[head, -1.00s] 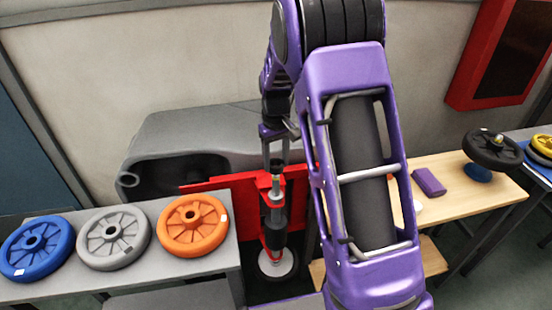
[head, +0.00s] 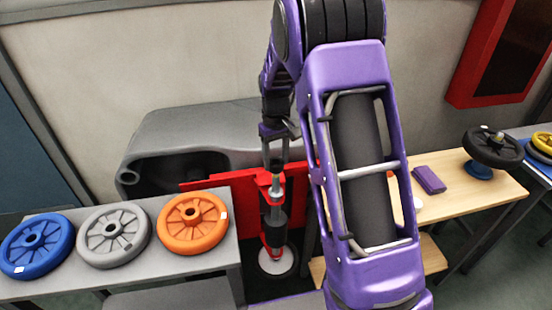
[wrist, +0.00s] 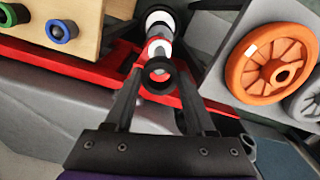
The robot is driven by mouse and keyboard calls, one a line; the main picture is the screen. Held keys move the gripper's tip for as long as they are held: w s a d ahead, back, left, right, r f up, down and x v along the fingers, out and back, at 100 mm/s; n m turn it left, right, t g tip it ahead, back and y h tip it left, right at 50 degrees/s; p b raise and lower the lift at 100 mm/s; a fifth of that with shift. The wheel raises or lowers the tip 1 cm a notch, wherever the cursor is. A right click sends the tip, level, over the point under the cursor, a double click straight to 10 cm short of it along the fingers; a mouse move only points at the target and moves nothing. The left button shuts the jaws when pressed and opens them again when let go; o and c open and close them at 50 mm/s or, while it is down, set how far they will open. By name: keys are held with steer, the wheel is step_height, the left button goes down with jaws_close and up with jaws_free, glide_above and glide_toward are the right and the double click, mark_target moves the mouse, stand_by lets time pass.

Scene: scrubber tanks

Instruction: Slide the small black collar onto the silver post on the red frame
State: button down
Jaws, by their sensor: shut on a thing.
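The small black collar (wrist: 158,74) is held between the fingertips of my gripper (wrist: 159,78) in the wrist view, its round opening facing the camera. In the head view my gripper (head: 275,158) points down, with the dark collar (head: 276,165) at its tips. The silver post (head: 275,187) stands upright on the red frame (head: 240,187), just below the collar. In the wrist view the post (wrist: 159,47) shows behind the collar, partly hidden by it. I cannot tell whether the collar touches or surrounds the post top.
A grey bench at left holds blue (head: 37,244), grey (head: 112,235) and orange (head: 192,222) wheels. A wooden table (head: 450,175) at right carries a purple block (head: 429,180) and a black wheel (head: 493,148). A grey tank (head: 200,135) stands behind the frame.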

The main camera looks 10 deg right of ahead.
mark_target(276, 174)
steer(key=shift+f, duration=0.2)
stand_by(0.3)
steer(key=shift+f+b, duration=0.3)
steer(key=shift+f, duration=0.15)
steer(key=shift+f, duration=0.1)
steer(key=shift+f+b, duration=0.55)
steer(key=shift+f, duration=0.25)
steer(key=shift+f+b, duration=0.35)
steer(key=shift+f, duration=0.9)
stand_by(4.0)
steer(key=shift+c, duration=0.8)
jaws_free()
